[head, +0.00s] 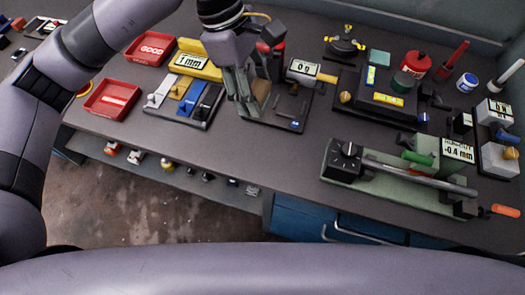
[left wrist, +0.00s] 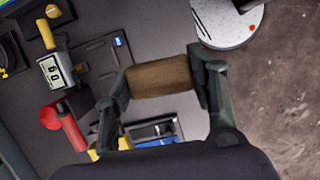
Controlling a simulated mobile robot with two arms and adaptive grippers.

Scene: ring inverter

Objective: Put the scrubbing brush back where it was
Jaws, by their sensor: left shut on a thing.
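The scrubbing brush shows as a brown block (left wrist: 160,77) between the fingers of my left gripper (left wrist: 157,82) in the left wrist view. Its sides touch both fingers. In the head view my left gripper (head: 246,108) points down over the workbench, and a brown part of the brush (head: 261,92) shows beside its fingers. A dark tray (head: 285,112) with slim tools and a blue label lies just to the right of the gripper. It also shows behind the brush in the left wrist view (left wrist: 98,58). The gripper partly hides the tray. My right gripper is out of view.
Left of the gripper are a rack of coloured gauges (head: 183,100) and red trays (head: 112,99). A scale display (head: 303,68) and dark fixture (head: 385,100) stand to the right. A green bench device (head: 400,185) lies nearer. Bare bench (head: 235,145) shows in front.

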